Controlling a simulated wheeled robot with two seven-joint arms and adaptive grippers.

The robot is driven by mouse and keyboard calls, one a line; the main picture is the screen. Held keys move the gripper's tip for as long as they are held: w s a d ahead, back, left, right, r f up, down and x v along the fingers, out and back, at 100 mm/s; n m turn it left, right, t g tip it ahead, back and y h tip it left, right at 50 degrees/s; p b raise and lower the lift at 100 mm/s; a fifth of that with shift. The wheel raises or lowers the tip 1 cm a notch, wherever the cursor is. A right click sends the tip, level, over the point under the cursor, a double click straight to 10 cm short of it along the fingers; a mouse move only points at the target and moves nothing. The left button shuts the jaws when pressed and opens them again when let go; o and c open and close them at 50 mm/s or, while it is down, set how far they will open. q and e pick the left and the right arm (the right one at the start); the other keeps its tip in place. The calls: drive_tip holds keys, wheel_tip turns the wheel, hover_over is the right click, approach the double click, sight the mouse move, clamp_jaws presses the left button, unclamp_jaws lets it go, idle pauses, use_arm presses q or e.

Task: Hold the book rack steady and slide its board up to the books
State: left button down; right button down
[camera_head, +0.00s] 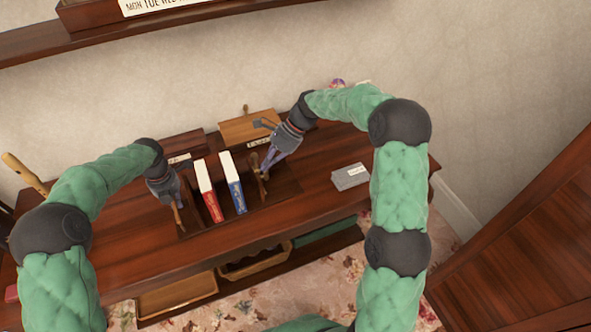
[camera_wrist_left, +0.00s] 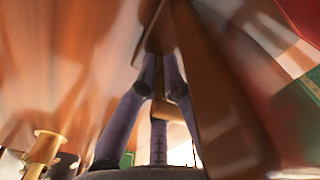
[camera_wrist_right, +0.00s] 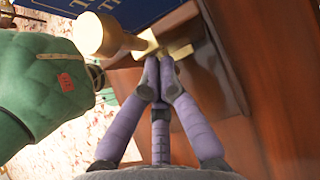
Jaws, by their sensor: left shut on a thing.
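The dark wooden book rack (camera_head: 262,208) stands on the desk. A red book (camera_head: 208,190) and a blue book (camera_head: 233,183) stand upright in it, apart from its right-hand board (camera_head: 260,176). My left gripper (camera_head: 179,204) is shut on the rack's wooden left end, which shows between its fingers in the left wrist view (camera_wrist_left: 162,75). My right gripper (camera_head: 265,172) is at the right-hand board. In the right wrist view its fingertips (camera_wrist_right: 159,63) are close together beside a brass knob (camera_wrist_right: 98,36) and brass fitting, with no object clearly between them.
A grey box (camera_head: 350,177) lies on the desk to the right of the rack. A light wooden box (camera_head: 247,128) stands behind it. A tray (camera_head: 177,296) and a basket (camera_head: 255,262) sit below the desktop. A shelf (camera_head: 200,20) is above.

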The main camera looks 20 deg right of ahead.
sight(254, 167)
use_arm(q)
drive_tip(key=shift+w+d+r, duration=0.1)
drive_tip(key=shift+r, duration=0.1)
use_arm(e)
drive_tip(key=shift+s+a+f, duration=0.15)
drive_tip(key=shift+a, duration=0.3)
drive_tip(key=shift+s+a, duration=0.1)
drive_tip(key=shift+a, duration=2.05)
drive_tip(key=shift+s+a, duration=0.1)
drive_tip(key=shift+a, duration=1.85)
drive_tip(key=shift+a+r, duration=0.1)
drive_tip(key=shift+r, duration=2.1)
